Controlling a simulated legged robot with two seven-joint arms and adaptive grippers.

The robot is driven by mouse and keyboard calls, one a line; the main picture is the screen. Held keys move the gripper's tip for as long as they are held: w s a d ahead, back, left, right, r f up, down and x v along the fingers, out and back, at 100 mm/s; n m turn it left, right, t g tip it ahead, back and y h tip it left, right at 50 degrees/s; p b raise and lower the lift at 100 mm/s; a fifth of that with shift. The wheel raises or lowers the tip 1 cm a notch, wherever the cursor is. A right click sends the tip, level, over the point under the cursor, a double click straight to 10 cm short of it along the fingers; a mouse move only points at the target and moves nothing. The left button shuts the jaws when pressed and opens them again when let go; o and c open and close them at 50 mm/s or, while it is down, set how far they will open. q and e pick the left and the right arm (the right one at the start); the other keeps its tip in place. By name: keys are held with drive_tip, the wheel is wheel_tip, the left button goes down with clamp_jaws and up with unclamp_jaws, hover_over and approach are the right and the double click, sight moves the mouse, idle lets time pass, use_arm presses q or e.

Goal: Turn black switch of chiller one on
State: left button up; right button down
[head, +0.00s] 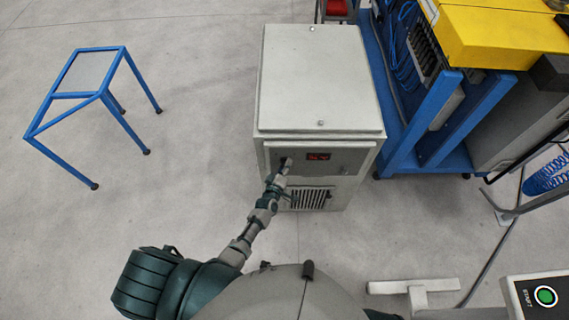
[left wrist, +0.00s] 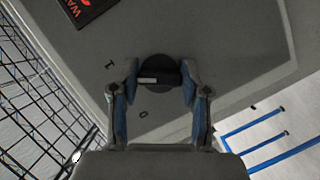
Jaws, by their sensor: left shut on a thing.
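The chiller (head: 320,80) is a light grey cabinet with a red-lit display (head: 318,157) on its front. My left gripper (head: 283,165) reaches the front panel just left of the display. In the left wrist view the black round switch (left wrist: 158,64) lies between the two blue-padded fingers of my left gripper (left wrist: 158,80), which are shut on its raised bar. The bar lies level in that picture, with its white mark (left wrist: 147,80) toward the left, nearer the "I" label (left wrist: 109,65) than the "O" label (left wrist: 143,114). My right gripper is not in view.
A vent grille (head: 310,198) is below the display. A blue-framed stand (head: 85,85) is on the floor at left. A blue frame with yellow equipment (head: 490,35) stands close on the chiller's right. A START button box (head: 540,296) is at bottom right.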

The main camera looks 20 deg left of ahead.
use_arm(q)
drive_tip(key=shift+s+d+f+m+g+y+p, duration=0.15)
drive_tip(key=shift+m+g+p, duration=0.1)
drive_tip(key=shift+m+p, duration=0.35)
drive_tip(key=shift+s+f+m+g+y+p, duration=0.15)
drive_tip(key=shift+m+g+p, duration=0.2)
drive_tip(key=shift+p, duration=0.3)
drive_tip(key=shift+f, duration=0.1)
drive_tip(key=o, duration=1)
drive_tip(key=shift+o, duration=0.7)
drive_tip(key=shift+w, duration=0.25)
drive_tip(key=shift+r, duration=0.2)
drive_tip(key=v, duration=1.2)
drive_tip(key=shift+f, duration=0.15)
drive_tip(key=shift+d+f, duration=0.1)
